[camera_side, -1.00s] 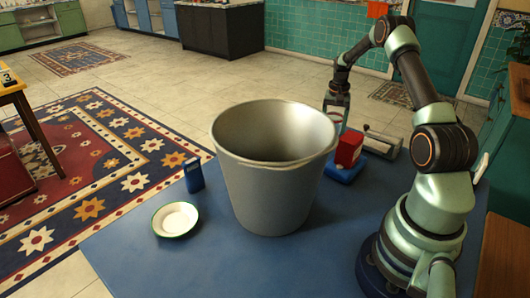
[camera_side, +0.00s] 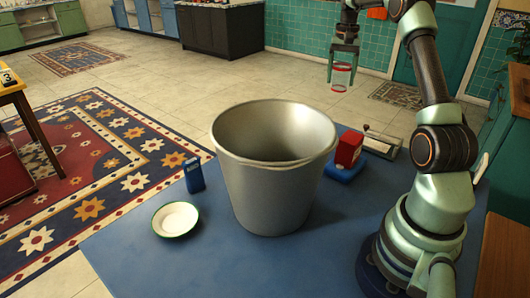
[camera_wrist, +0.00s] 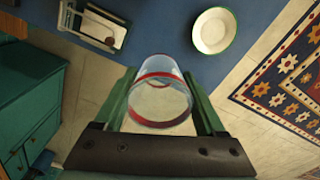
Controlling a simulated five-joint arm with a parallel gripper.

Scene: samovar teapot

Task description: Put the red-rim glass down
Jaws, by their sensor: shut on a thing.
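The red-rim glass (camera_side: 341,77) is clear, with red bands near its top and bottom. My gripper (camera_side: 343,80) is shut on it and holds it roughly upright in the air, high above and behind the big metal bucket in the side view. In the wrist view the glass (camera_wrist: 160,92) sits between the two green fingers of my gripper (camera_wrist: 160,104). Pale floor shows through it there.
The tall metal bucket (camera_side: 268,185) stands mid-table on the blue table (camera_side: 300,262). A red box (camera_side: 348,148) on a blue base and a grey-white holder (camera_side: 381,144) stand to its right. A green-rimmed white dish (camera_side: 176,219) and a small blue container (camera_side: 194,174) are left.

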